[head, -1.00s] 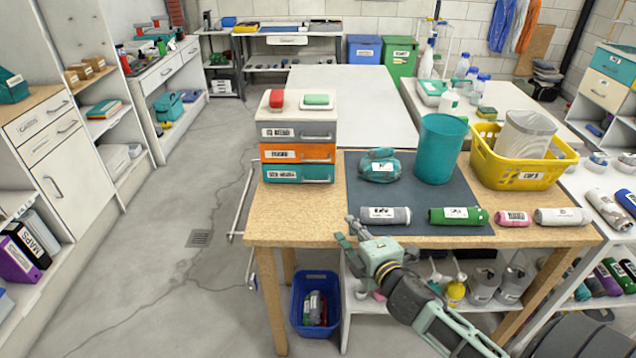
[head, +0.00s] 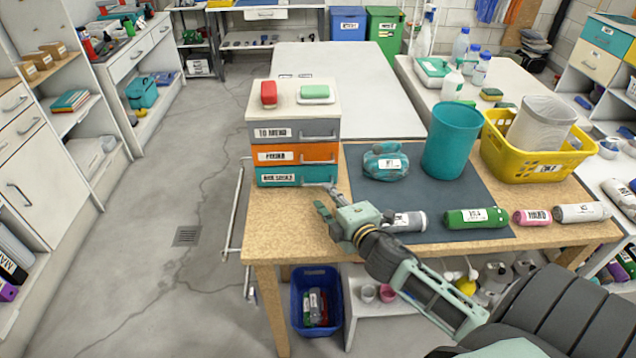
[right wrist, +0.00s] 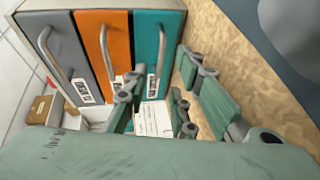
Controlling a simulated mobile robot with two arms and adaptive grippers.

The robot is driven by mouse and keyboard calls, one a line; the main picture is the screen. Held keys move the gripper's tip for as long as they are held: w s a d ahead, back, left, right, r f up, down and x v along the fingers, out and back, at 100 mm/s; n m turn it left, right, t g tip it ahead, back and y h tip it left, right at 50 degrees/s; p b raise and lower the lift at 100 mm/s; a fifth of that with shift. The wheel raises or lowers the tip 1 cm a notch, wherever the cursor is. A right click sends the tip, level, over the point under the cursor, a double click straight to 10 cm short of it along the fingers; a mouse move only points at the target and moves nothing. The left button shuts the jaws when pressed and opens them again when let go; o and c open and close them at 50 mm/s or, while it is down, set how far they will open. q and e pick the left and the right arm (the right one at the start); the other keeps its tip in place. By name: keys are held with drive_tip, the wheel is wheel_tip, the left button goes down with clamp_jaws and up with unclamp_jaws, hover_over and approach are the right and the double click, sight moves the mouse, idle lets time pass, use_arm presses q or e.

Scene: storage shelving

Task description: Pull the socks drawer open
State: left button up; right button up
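A small drawer unit stands on the left end of the wooden workbench. Its bottom drawer is teal (head: 270,177), with a white label that seems to end in "SOCKS" and a grey bar handle (head: 315,182). The teal drawer (right wrist: 147,35) is also in the right wrist view, and it looks shut. My right gripper (head: 326,198) is open and empty, just in front of the teal drawer near the handle's right end. In the right wrist view its green fingers (right wrist: 165,88) are spread near the handle; contact cannot be told. My left gripper is not in view.
A grey drawer (head: 262,132) and an orange drawer (head: 270,154) sit above. Rolled bundles, including a grey one (head: 408,221) and a green one (head: 475,217), lie right of my gripper. A blue bin (head: 316,290) stands below the bench. The floor at left is clear.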

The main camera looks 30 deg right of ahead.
drive_tip(key=x, duration=0.2)
drive_tip(key=shift+w+r, duration=0.1)
drive_tip(key=shift+w, duration=0.25)
drive_tip(key=shift+x, duration=1.2)
drive_tip(key=shift+w+d+f, duration=0.1)
drive_tip(key=shift+w+f, duration=0.1)
drive_tip(key=shift+w, duration=0.2)
drive_tip(key=c, duration=0.5)
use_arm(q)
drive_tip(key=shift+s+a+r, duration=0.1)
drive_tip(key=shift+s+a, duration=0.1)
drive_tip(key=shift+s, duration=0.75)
use_arm(e)
clamp_jaws()
